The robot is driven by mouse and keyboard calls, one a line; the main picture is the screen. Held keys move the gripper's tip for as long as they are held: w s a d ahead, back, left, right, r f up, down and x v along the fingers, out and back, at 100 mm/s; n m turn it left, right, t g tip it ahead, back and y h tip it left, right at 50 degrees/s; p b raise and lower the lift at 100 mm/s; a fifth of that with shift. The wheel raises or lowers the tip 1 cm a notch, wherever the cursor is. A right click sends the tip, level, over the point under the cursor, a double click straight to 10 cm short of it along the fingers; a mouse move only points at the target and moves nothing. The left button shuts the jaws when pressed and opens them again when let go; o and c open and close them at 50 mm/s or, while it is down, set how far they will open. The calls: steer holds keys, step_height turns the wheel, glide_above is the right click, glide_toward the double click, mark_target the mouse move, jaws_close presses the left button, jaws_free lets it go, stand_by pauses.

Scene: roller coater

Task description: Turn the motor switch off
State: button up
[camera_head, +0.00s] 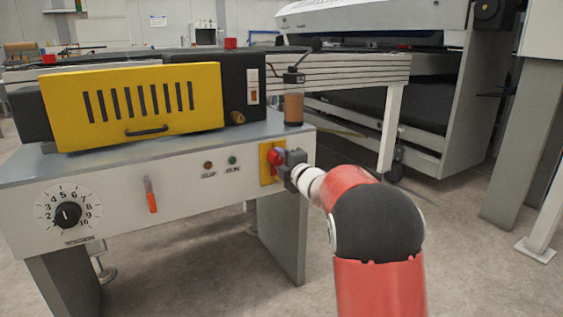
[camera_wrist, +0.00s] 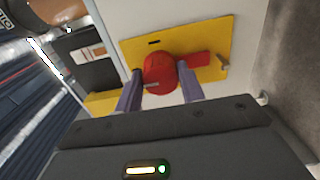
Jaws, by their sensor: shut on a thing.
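The motor switch (camera_head: 277,156) is a red knob on a yellow plate (camera_head: 266,175) at the right end of the machine's white front panel. In the wrist view the red switch (camera_wrist: 160,74) has a round body with a red bar reaching right across the yellow plate (camera_wrist: 215,40). My gripper (camera_head: 286,160) is at the switch in the head view. In the wrist view my gripper's two fingers (camera_wrist: 160,88) stand on either side of the red knob, shut on it. The fingertips' contact is partly hidden by the knob.
A numbered dial (camera_head: 67,214) and an orange-handled lever (camera_head: 151,195) are on the same panel to the left. Two small indicator lights (camera_head: 220,162) sit left of the switch. A jar (camera_head: 293,108) stands above the switch.

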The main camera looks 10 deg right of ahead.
stand_by(0.4)
steer(key=o, duration=1)
steer(key=v, duration=0.7)
steer(key=shift+s+d, duration=0.1)
steer(key=shift+s, duration=0.25)
